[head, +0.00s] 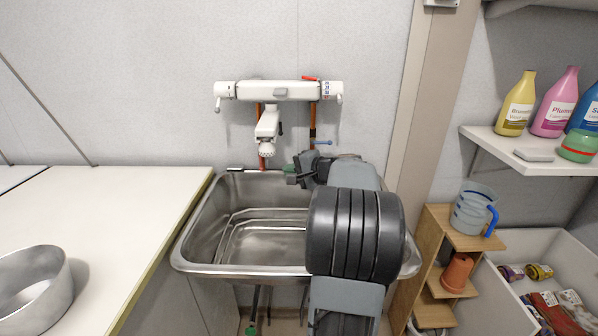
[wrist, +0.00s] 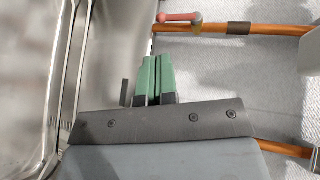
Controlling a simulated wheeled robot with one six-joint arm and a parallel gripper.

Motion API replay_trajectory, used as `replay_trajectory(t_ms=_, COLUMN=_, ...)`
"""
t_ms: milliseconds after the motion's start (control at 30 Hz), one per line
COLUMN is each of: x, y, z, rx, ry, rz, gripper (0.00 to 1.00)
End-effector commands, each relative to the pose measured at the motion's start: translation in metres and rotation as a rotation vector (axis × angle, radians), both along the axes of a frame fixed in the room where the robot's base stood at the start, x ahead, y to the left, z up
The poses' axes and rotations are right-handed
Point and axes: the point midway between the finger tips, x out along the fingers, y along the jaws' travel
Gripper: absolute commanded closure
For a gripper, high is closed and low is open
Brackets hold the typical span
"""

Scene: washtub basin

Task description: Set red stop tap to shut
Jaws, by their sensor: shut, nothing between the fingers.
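The red stop tap (head: 262,162) is on the left copper pipe, low on the wall behind the basin. In the wrist view its red lever (wrist: 180,17) lies roughly along the pipe, near the pipe's lower end. My gripper (head: 288,168) is at the back of the basin, to the right of the red tap and apart from it. Its green fingers in the wrist view (wrist: 152,80) are closed together with nothing between them. They point toward the side of the picture where the red lever is. My arm hides part of the basin's right side.
A steel basin (head: 195,235) lies below. A white mixer tap (head: 275,91) with a spout (head: 268,125) is above. A blue lever (head: 323,142) is on the right pipe. A counter (head: 110,215) is at left; a shelf (head: 520,155) with bottles is at right.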

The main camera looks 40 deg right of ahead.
Motion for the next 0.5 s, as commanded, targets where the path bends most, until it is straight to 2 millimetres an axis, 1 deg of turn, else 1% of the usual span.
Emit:
replay_trajectory(t_ms=33, x=0.011, y=0.003, z=-0.004, rx=0.000, ry=0.001, rz=0.004, gripper=1.00)
replay_trajectory(t_ms=200, x=0.039, y=0.009, z=-0.014, rx=0.000, ry=0.000, rz=0.001, gripper=1.00)
replay_trajectory(t_ms=267, x=0.047, y=0.011, z=-0.016, rx=0.000, ry=0.001, rz=0.002, gripper=1.00)
replay_trajectory(t_ms=400, x=0.065, y=0.014, z=-0.015, rx=-0.001, ry=0.000, rz=-0.001, gripper=1.00)
replay_trajectory(t_ms=500, x=0.073, y=0.015, z=-0.015, rx=-0.001, ry=0.001, rz=-0.003, gripper=1.00)
